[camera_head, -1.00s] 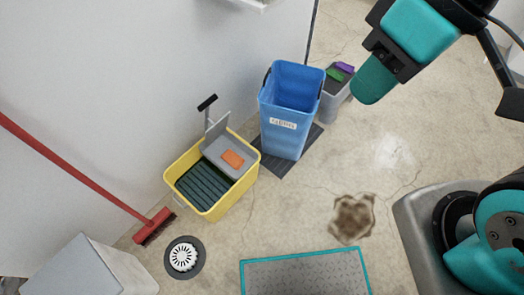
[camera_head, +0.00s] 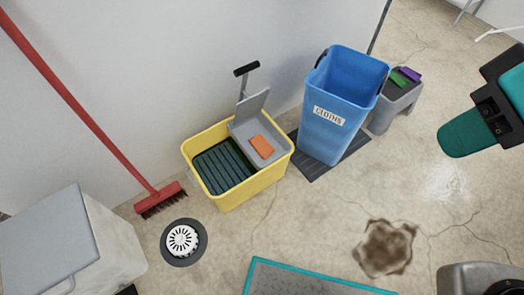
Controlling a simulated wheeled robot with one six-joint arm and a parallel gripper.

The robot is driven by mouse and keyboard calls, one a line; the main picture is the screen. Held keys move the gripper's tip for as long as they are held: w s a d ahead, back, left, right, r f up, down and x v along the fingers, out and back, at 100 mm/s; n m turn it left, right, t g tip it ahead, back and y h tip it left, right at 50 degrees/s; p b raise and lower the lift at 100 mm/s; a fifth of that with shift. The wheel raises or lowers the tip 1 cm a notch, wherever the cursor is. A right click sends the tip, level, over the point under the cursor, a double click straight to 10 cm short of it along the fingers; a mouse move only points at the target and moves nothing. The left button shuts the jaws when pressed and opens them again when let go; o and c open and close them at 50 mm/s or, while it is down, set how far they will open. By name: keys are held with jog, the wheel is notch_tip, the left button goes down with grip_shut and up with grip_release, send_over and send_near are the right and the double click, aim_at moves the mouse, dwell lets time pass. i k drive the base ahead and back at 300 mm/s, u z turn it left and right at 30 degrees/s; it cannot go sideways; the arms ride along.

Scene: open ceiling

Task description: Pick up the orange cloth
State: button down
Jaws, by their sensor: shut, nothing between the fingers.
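The orange cloth (camera_head: 262,147) is a small flat rectangle. It lies on the grey tray (camera_head: 243,128) of the yellow mop bucket (camera_head: 246,194), beside the dark ribbed part of the bucket. My gripper (camera_head: 446,140) is at the right edge of the view, teal, shut and empty. It is well to the right of the bucket, apart from the cloth, with the blue bin between them in the picture.
A blue bin (camera_head: 327,118) labelled for cloths stands on a dark mat (camera_head: 340,163). Behind it a grey stool (camera_head: 386,112) holds a green and a purple cloth. A red broom (camera_head: 100,135), a floor drain (camera_head: 181,240), a grey box (camera_head: 45,240), a teal-edged mat (camera_head: 300,282) and a brown stain (camera_head: 386,247) surround open floor.

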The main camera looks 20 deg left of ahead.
aim_at(261, 145)
jog(key=z, duration=1.1)
jog(key=i, duration=1.2)
jog(key=u, duration=3.3)
